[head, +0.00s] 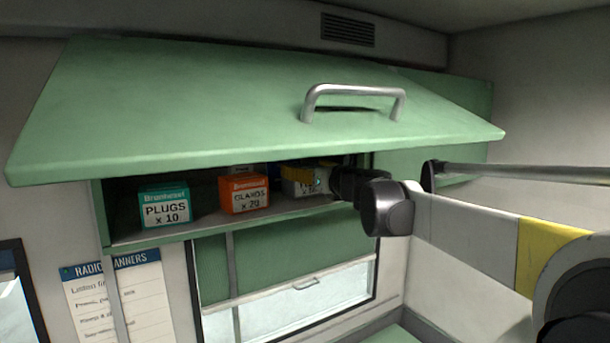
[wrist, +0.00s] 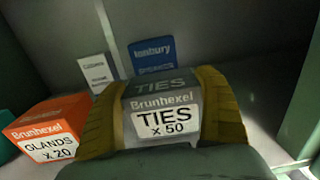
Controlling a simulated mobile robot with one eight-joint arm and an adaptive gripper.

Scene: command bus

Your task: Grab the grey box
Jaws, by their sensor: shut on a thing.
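The grey box (wrist: 163,112), labelled "Brunhexel TIES x 50", sits between the two yellow-brown fingers of my gripper (wrist: 165,118) in the wrist view. The fingers press on its left and right sides. In the head view the grey box (head: 300,187) shows at the right end of the open cupboard's shelf, partly hidden by my gripper (head: 312,178). I cannot tell whether the box still touches the shelf.
An orange "GLANDS x 20" box (head: 243,194) and a teal "PLUGS x 10" box (head: 165,206) stand to the left on the shelf (head: 210,222). A white box (wrist: 95,72) and a blue box (wrist: 152,57) stand behind. The raised green door (head: 230,110) hangs above my arm.

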